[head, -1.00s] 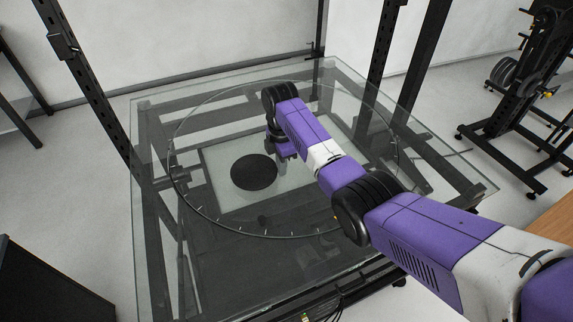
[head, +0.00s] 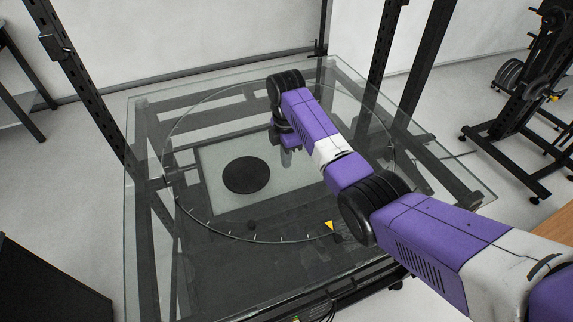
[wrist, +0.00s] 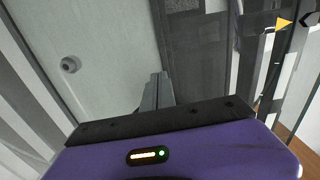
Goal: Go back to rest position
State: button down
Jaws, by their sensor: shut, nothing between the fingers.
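My gripper (head: 290,158) hangs over the glass turntable in the head view, below the bent end of my purple arm, partly hidden by it. In the wrist view its grey fingers (wrist: 156,92) are together with nothing between them. The round glass turntable (head: 188,217) has a rim with tick marks and lies on the square glass table (head: 142,250). A black round disc (head: 246,175) shows at its middle, left of my gripper. A yellow triangle marker (head: 329,225) is at the near rim; it also shows in the wrist view (wrist: 284,22).
Black upright posts (head: 85,85) stand around the glass table. A rack with weights (head: 520,90) stands at the right, and a dark box (head: 50,285) at the lower left. A wooden surface (head: 556,225) shows at the right edge. The air above the table's left half is clear.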

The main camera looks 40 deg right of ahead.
notch_tip(320, 180, up, 7)
jog(key=shift+f+b, duration=0.15)
jog(key=shift+b, duration=0.2)
